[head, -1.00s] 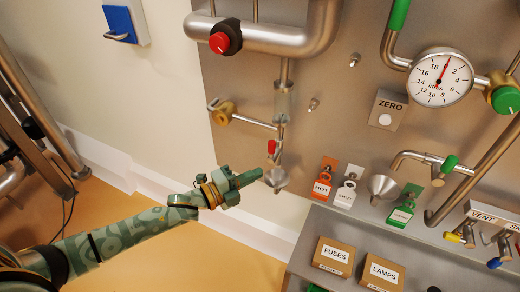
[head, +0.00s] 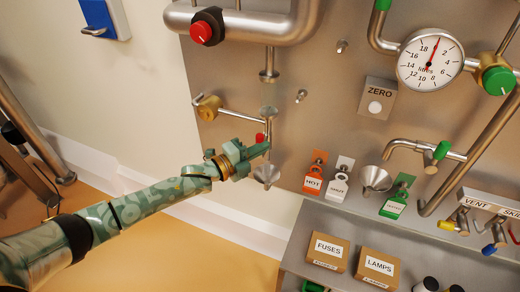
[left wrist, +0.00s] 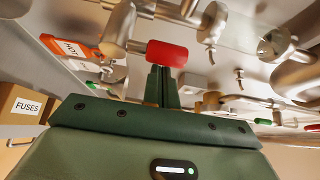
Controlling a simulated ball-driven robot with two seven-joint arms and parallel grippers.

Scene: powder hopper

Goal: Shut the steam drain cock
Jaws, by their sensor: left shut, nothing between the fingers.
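The drain cock is a small tap with a red lever (head: 260,138) on a thin vertical pipe, above a steel funnel (head: 266,173). My left gripper (head: 266,149) is shut and empty, its fingertips at the cock, and hides part of it in the head view. In the left wrist view the red lever (left wrist: 167,55) lies across the tips of my closed fingers (left wrist: 160,82). It is touching them or very close; I cannot tell which. The lever sits beside a steel tap body (left wrist: 118,28). My right gripper is not in view.
A brass valve (head: 208,108) and side pipe are left of the cock. A red knob (head: 202,32) is on the large pipe above. An orange HOT tag (head: 313,184), other tags and a second funnel (head: 373,180) stand right. FUSES (head: 327,252) and LAMPS (head: 377,266) boxes are below.

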